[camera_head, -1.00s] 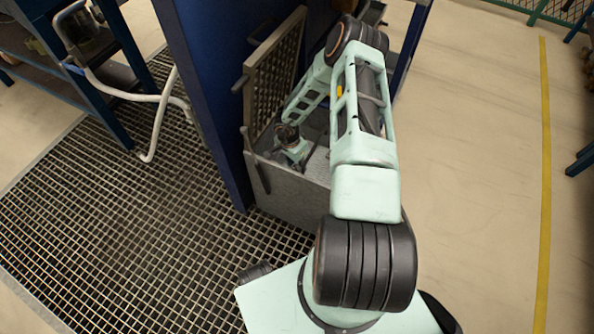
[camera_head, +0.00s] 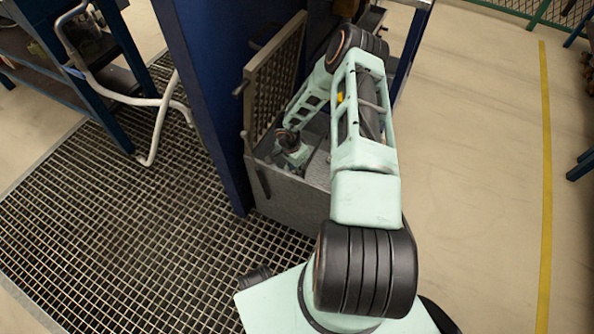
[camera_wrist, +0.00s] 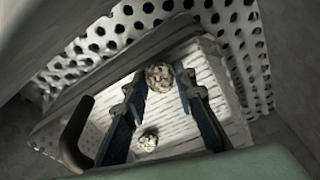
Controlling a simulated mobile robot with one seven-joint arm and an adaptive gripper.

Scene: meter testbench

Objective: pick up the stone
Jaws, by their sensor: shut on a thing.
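In the wrist view, my gripper (camera_wrist: 160,82) has two fingers with blue inner sides. It is shut on a rough, speckled grey-white stone (camera_wrist: 160,77), which sits between the fingertips. A second, similar speckled lump (camera_wrist: 148,140) shows lower down between the fingers, closer to the palm in the picture. Around them is a pale metal interior with perforated walls (camera_wrist: 105,40). In the head view, my arm reaches down into an open grey metal bin (camera_head: 285,205). The fingertips and the stone cannot be made out there.
A perforated lid (camera_head: 275,75) stands raised at the bin's back left. A blue post (camera_head: 208,110) stands close at its left. A dark curved handle (camera_wrist: 75,135) is near the left finger in the wrist view. Open floor (camera_head: 470,150) lies to the right.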

